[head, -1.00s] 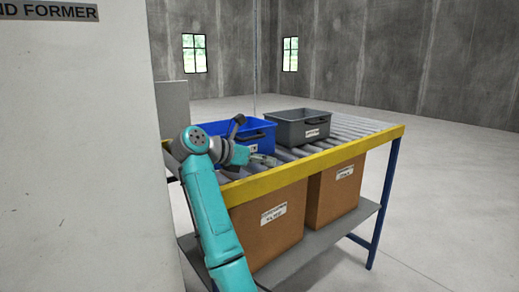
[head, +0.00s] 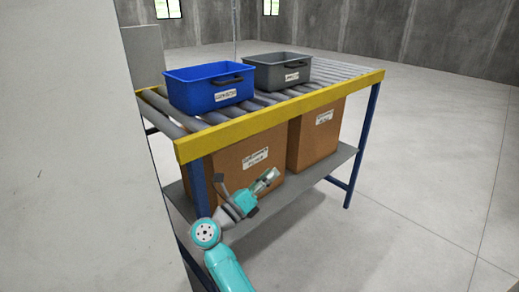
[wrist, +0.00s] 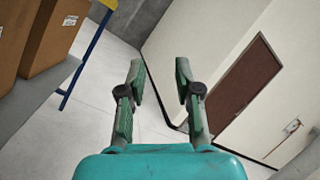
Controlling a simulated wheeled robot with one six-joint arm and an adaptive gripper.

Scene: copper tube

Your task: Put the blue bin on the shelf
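The blue bin (head: 196,94) stands upright at the left end of the roller conveyor, with a white label on its front and a dark handle. My gripper (head: 270,176) is well below and in front of it, near the cardboard boxes, touching no bin. In the wrist view my gripper (wrist: 158,72) has its two fingers apart with nothing between them. The grey shelf (head: 300,182) is the low board under the conveyor and carries the boxes.
A grey bin (head: 283,80) stands right of the blue one. Cardboard boxes (head: 237,152) (head: 316,131) sit on the low shelf. A yellow rail (head: 290,112) edges the conveyor. A large pale panel (head: 70,150) blocks the left. Open floor (head: 430,180) lies right.

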